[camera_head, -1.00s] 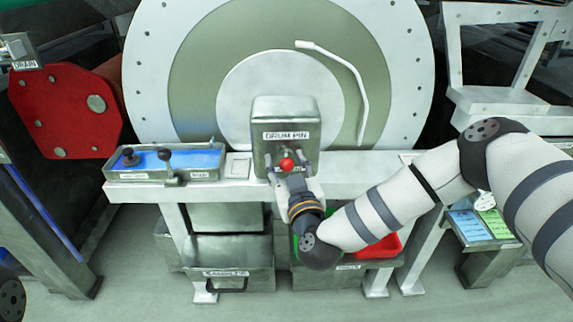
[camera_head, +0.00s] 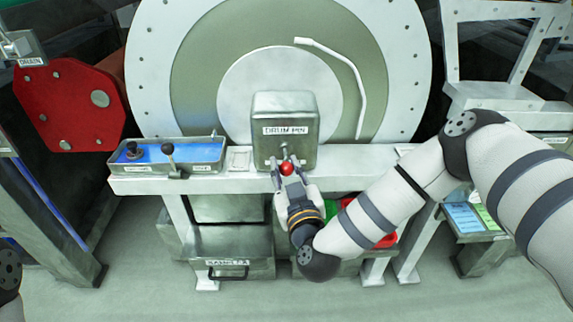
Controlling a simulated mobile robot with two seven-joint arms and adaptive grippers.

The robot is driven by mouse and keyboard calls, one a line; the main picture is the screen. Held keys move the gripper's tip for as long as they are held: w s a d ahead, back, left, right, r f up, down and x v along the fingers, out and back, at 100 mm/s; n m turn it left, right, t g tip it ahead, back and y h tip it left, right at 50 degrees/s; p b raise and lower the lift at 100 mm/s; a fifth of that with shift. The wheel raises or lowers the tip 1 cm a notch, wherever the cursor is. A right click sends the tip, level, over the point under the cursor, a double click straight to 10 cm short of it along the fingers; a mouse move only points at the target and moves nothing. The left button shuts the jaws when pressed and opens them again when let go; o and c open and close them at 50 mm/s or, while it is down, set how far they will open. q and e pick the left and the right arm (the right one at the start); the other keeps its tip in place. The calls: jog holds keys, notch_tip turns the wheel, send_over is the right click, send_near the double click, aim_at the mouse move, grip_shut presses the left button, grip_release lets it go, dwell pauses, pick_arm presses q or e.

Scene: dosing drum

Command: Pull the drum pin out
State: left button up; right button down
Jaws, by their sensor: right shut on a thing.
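The drum pin's red ball knob (camera_head: 286,168) shows in the head view, just in front of the grey metal housing (camera_head: 286,105) labelled DRUM PIN. A short piece of the pin's shaft shows between the knob and the housing face. How much of the shaft is inside the housing is hidden. My right gripper (camera_head: 288,172) comes from below and is shut on the pin, with its fingers on either side at the knob. My left gripper is not in view.
The large round drum (camera_head: 210,70) stands behind the housing. A white bench (camera_head: 235,182) runs below it. A blue panel with black levers (camera_head: 168,152) sits left of the housing. Drawers and red and green bins (camera_head: 384,241) are underneath, partly behind my arm.

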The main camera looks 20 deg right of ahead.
jog(key=c, duration=1.3)
grip_release()
jog(key=shift+s, duration=0.2)
jog(key=s+a, duration=0.1)
jog(key=s, duration=1.1)
